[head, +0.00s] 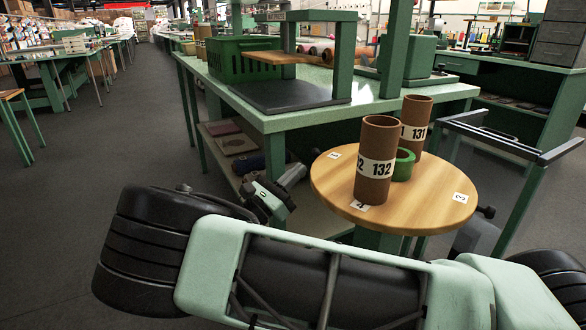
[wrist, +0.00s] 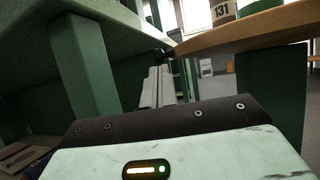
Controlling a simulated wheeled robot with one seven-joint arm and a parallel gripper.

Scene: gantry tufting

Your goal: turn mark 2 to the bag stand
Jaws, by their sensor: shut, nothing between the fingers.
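A round wooden turntable (head: 330,185) stands at right centre on a green support; its edge also shows in the wrist view (wrist: 245,30). Small white marks lie near its rim: one reading 4 (head: 359,205) at the front, one reading 3 (head: 460,197) at the right, one hard to read (head: 334,155) at the left. I see no mark 2; the tubes hide part of the far rim. A green frame with dark top rails (head: 493,140), perhaps the bag stand, is right of the turntable. My gripper (head: 292,176) is shut and empty, close to the turntable's left edge; its fingertips (wrist: 160,56) seem near the rim, contact unclear.
Brown tubes labelled 132 (head: 376,185) and 131 (head: 417,112) stand on the turntable beside a green ring (head: 403,165). A green workbench (head: 285,120) with a crate (head: 240,58) and lower shelf is close behind my gripper. Open floor (head: 90,160) lies left.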

